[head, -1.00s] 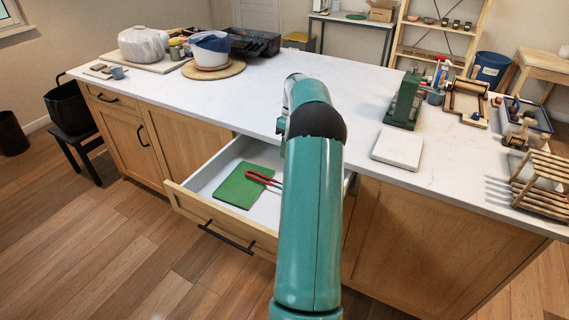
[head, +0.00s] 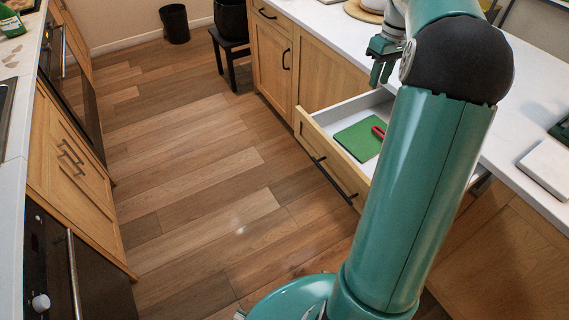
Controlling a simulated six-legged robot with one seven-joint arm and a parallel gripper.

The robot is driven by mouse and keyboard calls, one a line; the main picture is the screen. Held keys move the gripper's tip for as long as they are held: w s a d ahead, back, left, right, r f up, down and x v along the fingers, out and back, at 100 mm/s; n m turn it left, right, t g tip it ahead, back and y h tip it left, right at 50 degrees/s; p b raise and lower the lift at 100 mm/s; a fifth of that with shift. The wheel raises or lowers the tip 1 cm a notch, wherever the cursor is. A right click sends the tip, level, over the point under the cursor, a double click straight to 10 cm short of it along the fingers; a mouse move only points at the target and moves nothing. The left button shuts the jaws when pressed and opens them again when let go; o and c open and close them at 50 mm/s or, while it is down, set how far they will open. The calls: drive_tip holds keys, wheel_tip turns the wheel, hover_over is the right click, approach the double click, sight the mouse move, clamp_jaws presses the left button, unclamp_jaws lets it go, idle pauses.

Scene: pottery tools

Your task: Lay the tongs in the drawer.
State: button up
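The drawer (head: 335,158) is pulled open from the wooden counter, with its black handle facing the floor aisle. A green flat board or mat (head: 356,141) lies inside it. A red-handled tool that looks like the tongs (head: 378,132) lies in the drawer at the mat's right edge; my arm hides the rest of it. My gripper (head: 381,74) is above the drawer's back edge, apart from the red handles, its fingers pointing down. I see nothing held in it, but the gap between the fingers is not clear.
The white countertop (head: 345,48) runs behind the drawer, with a pale slab (head: 548,168) at right. Another counter with ovens (head: 70,240) stands at left. The wooden floor between is free. A black stool (head: 229,45) and a dark bin (head: 174,24) stand farther back.

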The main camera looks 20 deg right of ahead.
drive_tip(key=s+a+r+t+h, duration=0.1)
drive_tip(key=s+a+r, duration=0.15)
drive_tip(key=a, duration=0.85)
drive_tip(key=s+a+r+t+h, duration=0.15)
drive_tip(key=a+r, duration=0.25)
drive_tip(key=a, duration=0.6)
drive_tip(key=s+a+f+m+t+y, duration=0.1)
drive_tip(key=s+a+f+t, duration=0.2)
drive_tip(key=s+a, duration=1.1)
wheel_tip(320, 180, down, 2)
drive_tip(key=shift+a, duration=0.55)
drive_tip(key=shift+s+d+y, duration=0.1)
drive_tip(key=shift+d+y, duration=0.05)
drive_tip(key=shift+y, duration=0.1)
